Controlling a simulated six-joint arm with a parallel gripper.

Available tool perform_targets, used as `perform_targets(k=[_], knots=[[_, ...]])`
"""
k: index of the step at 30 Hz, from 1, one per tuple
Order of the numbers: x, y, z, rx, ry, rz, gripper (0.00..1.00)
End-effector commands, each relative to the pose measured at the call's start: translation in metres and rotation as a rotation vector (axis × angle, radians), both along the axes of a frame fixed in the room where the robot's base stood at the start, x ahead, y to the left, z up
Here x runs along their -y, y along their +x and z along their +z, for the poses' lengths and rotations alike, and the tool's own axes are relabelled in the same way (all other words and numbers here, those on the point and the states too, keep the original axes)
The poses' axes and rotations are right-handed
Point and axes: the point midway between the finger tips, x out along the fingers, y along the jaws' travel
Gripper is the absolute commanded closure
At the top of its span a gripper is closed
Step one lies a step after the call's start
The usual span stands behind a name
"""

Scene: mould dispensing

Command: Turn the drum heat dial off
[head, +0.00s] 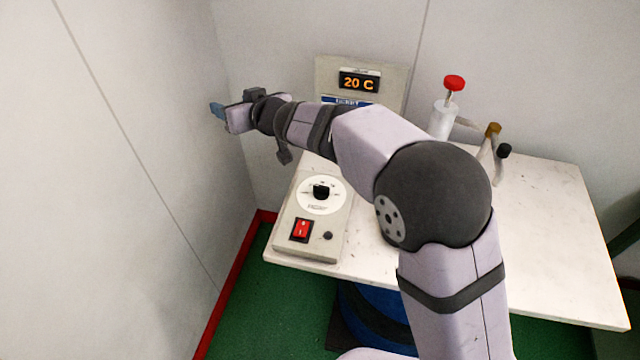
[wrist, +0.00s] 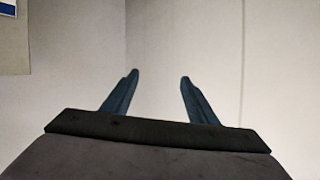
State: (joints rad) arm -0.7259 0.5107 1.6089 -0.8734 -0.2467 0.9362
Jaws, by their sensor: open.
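The heat dial (head: 321,191) is a black knob on a round white plate, on top of a beige control box at the table's left front. Its exact pointer setting is too small to tell. My gripper (head: 216,110) is up and to the left of the dial, beyond the table's left edge, close to the wall. In the wrist view my gripper (wrist: 158,76) shows two blue fingers spread apart with nothing between them. The dial is not in the wrist view.
The control box also has a red rocker switch (head: 301,229) and a small black button (head: 328,236). A display panel (head: 391,77) reading 20 C stands behind. A red-topped valve (head: 453,83) is at the back. The white table (head: 560,230) is clear at right. A blue drum (head: 370,318) is below.

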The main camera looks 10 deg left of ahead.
Motion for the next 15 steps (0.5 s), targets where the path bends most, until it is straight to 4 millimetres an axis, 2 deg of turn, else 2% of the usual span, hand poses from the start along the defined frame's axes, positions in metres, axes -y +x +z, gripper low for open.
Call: perform_targets(k=[2,5,9,12,15], knots=[[0.029,0.017,-0.022,-0.108,-0.043,-0.163,0.47],[0.067,0.024,-0.055,-0.255,-0.11,-0.35,0.47],[0.117,0.009,-0.096,-0.456,-0.215,-0.566,0.47],[0.146,-0.01,-0.116,-0.57,-0.292,-0.676,0.47],[0.168,-0.027,-0.128,-0.645,-0.36,-0.754,0.47]])
